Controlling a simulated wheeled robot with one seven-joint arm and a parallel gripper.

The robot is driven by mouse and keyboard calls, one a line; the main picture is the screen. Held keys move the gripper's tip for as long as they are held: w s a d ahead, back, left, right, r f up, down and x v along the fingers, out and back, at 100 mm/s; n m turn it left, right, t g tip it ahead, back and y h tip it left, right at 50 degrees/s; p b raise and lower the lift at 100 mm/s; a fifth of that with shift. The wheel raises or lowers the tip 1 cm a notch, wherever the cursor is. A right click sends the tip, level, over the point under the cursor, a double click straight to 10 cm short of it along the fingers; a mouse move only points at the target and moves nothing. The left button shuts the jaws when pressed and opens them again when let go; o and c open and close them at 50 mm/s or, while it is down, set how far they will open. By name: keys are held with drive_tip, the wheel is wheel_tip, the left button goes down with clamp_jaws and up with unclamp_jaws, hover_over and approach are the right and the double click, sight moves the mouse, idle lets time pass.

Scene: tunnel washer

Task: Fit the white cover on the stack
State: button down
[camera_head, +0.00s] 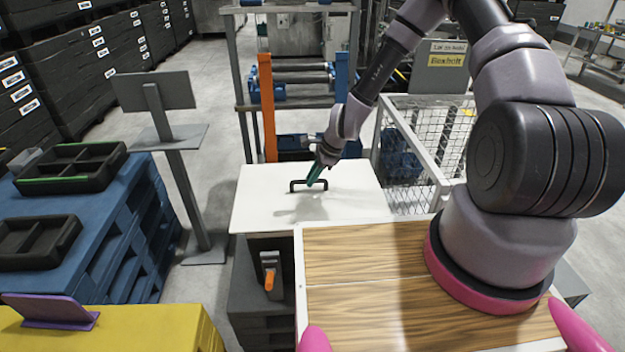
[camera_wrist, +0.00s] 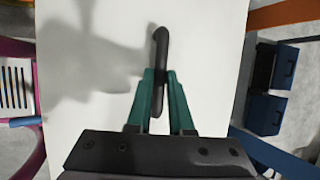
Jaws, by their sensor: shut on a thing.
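The white cover (camera_head: 262,205) is a flat panel with a black bar handle (camera_head: 309,184) near its middle. It lies over a dark stack (camera_head: 262,322) in front of my body, and most of the stack is hidden under it. My gripper (camera_head: 316,176) reaches down from above with green fingers shut on the handle. In the wrist view the two fingers (camera_wrist: 161,85) sit on either side of the handle (camera_wrist: 160,50), with the white cover (camera_wrist: 100,110) filling the middle. I cannot tell whether the cover touches the stack.
A wooden top (camera_head: 370,290) borders the cover at the front right. A wire mesh cage (camera_head: 430,135) stands to the right. An orange post (camera_head: 267,105) and a rack stand behind. A grey sign stand (camera_head: 180,170) and blue pallets (camera_head: 125,225) are at left.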

sight(312, 189)
drive_tip(key=shift+w+f, duration=0.1)
drive_tip(key=shift+w, duration=0.3)
drive_tip(key=shift+f, duration=2.35)
drive_tip(key=c, duration=0.7)
unclamp_jaws()
drive_tip(key=shift+c, duration=0.2)
